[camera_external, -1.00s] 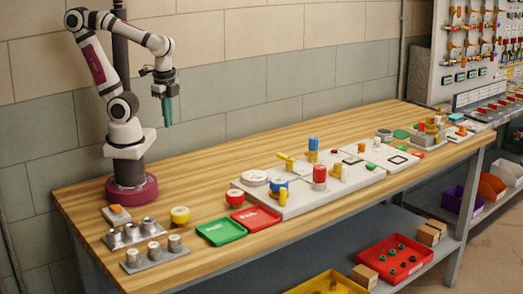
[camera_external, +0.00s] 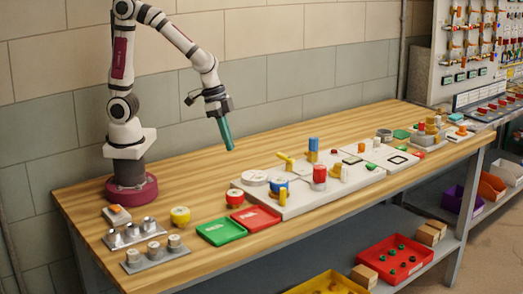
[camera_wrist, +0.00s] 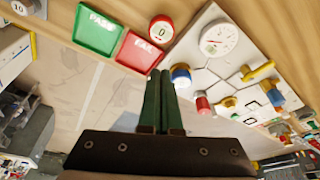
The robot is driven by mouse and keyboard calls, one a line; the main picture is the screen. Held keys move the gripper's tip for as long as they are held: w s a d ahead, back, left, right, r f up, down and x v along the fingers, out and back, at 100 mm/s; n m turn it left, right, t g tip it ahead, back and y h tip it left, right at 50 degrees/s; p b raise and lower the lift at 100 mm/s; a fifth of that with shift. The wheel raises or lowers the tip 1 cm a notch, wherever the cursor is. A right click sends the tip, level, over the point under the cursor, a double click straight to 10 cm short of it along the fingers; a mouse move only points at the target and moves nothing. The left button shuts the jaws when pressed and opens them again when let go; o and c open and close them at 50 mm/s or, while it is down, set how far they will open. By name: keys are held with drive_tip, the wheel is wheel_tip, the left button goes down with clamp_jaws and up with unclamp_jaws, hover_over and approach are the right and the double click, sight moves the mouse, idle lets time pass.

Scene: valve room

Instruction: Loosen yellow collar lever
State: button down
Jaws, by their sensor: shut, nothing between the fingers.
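A yellow lever (camera_external: 286,159) sits on the pale fixture board (camera_external: 300,207), left of a blue-topped post (camera_external: 313,150). It also shows in the wrist view as a yellow bar (camera_wrist: 258,72) right of the fingers. A second yellow upright piece (camera_external: 283,197) stands at the board's front under a blue ring; I cannot tell which is the collar lever. My gripper (camera_external: 230,149) hangs above the bench, left of the board, tilted down to the right. Its green fingers (camera_wrist: 160,76) are together, with nothing between them, and apart from everything.
A white dial gauge (camera_external: 254,177) and a red-topped post (camera_external: 319,177) stand on the board. Green PASS (camera_external: 221,233) and red FAIL (camera_external: 256,218) trays lie in front, with a red counter knob (camera_external: 235,198) beside them. The bench behind the board is clear.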

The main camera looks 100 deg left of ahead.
sight(282, 195)
drive_tip(key=shift+n+t, duration=0.4)
drive_tip(key=shift+t, duration=0.2)
drive_tip(key=w, duration=0.1)
drive_tip(key=w+f, duration=0.1)
drive_tip(key=w, duration=0.1)
drive_tip(key=w+d+f, duration=0.1)
drive_tip(key=w, duration=0.1)
drive_tip(key=x, duration=0.9)
drive_tip(key=shift+f, duration=0.3)
drive_tip(key=w, duration=0.3)
drive_tip(key=shift+w+d+f, duration=0.2)
drive_tip(key=shift+d, duration=0.2)
drive_tip(key=shift+w+d, duration=0.1)
drive_tip(key=shift+w, duration=0.25)
